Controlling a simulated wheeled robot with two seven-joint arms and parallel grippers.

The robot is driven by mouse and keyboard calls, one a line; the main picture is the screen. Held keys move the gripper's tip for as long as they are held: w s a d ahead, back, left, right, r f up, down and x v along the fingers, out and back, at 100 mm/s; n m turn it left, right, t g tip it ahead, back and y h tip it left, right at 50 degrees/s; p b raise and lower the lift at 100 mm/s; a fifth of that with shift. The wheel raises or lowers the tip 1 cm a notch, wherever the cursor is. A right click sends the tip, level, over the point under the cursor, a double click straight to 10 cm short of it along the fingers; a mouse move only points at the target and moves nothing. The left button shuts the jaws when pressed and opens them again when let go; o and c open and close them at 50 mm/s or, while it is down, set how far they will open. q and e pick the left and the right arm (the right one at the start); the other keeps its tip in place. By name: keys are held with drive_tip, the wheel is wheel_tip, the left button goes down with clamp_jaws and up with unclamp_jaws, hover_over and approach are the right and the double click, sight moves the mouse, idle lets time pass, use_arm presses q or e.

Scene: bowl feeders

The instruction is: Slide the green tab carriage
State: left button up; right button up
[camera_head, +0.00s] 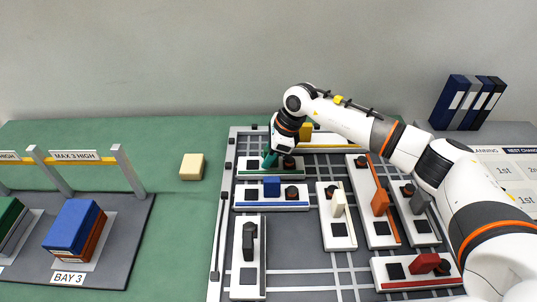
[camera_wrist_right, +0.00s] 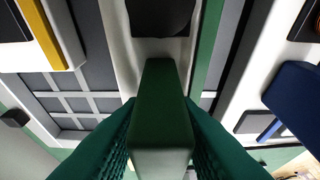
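The white carriage (camera_head: 302,171) with a green edge stripe lies in the upper left of the grey board in the head view. Its dark green tab (camera_wrist_right: 162,115) stands in the middle of the right wrist view. My right gripper (camera_head: 268,160) is down at this carriage. In the right wrist view its teal fingers (camera_wrist_right: 162,140) press in on both sides of the tab, shut on it. In the head view the tab is mostly hidden by the gripper. My left gripper is not in view.
Just below is the blue tab carriage (camera_head: 271,187); a yellow tab (camera_head: 306,131) stands just behind. Carriages with black, cream, orange, grey and red tabs fill the rest of the board (camera_head: 216,290). A cream block (camera_head: 192,167) lies left on clear green table.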

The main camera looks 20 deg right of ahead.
sight(299, 165)
clamp_jaws()
drive_tip(key=shift+d, duration=0.1)
drive_tip(key=s+d, duration=0.1)
drive_tip(key=d, duration=0.2)
drive_tip(key=s+d+b, duration=0.1)
drive_tip(key=d, duration=0.5)
drive_tip(key=shift+s+d+b, duration=0.3)
drive_tip(key=shift+s+b, duration=0.05)
drive_tip(key=shift+s, duration=0.05)
unclamp_jaws()
